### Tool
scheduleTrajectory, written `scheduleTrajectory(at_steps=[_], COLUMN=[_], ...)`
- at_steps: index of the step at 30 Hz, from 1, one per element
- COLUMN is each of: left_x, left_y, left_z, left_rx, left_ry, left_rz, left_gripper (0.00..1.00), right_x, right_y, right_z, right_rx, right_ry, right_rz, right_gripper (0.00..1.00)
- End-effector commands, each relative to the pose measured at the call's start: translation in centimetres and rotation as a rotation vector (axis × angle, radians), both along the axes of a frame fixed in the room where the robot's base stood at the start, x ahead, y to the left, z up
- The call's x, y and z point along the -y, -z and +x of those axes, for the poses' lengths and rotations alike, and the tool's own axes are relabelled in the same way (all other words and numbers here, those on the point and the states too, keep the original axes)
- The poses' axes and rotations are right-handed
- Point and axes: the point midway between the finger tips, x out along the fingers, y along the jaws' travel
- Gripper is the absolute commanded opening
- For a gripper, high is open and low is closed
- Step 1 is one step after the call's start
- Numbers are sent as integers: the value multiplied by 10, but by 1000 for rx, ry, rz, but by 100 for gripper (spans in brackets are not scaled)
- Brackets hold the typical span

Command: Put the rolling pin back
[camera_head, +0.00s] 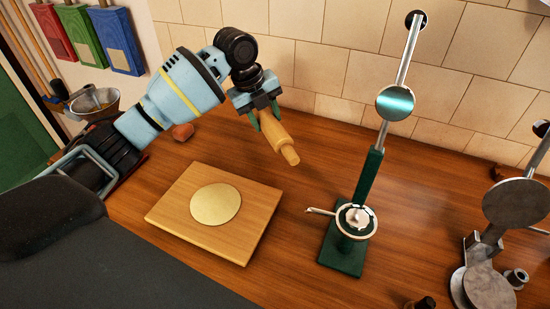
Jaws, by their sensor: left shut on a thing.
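The wooden rolling pin (279,136) is held in my left gripper (262,117), tilted with its handle end pointing down and to the right. The left gripper's green-tipped fingers are shut around it, above the wooden counter near the tiled wall. The pin's other end is hidden behind the gripper. A wooden board (237,240) with a flat round of dough (215,204) on it lies on the counter below and to the left of the pin. My right gripper is not in view.
A green stand with a metal rod (368,178) and a small cup holder (357,220) stands right of the board. A grey metal device (489,262) stands at far right. A metal bowl (95,103) is at left. Counter behind the board is fairly clear.

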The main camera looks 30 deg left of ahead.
Motion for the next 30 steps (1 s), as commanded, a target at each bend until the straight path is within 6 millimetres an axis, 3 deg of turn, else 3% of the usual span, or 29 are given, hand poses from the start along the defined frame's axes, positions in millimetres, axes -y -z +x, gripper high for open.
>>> scheduleTrajectory(at_steps=[7, 15, 23, 30], left_x=[0, 0, 0, 0], left_y=[4, 42, 50, 82], left_z=[1, 0, 1, 0], left_rx=[2, 1, 4, 0], left_ry=[4, 2, 3, 3], left_rz=[0, -1, -1, 0], left_gripper=[15, 15, 15, 15], right_x=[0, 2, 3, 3], right_y=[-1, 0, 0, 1], right_z=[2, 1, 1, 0], right_rx=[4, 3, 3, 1], right_ry=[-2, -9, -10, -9], right_rz=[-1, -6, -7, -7], right_gripper=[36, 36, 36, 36])
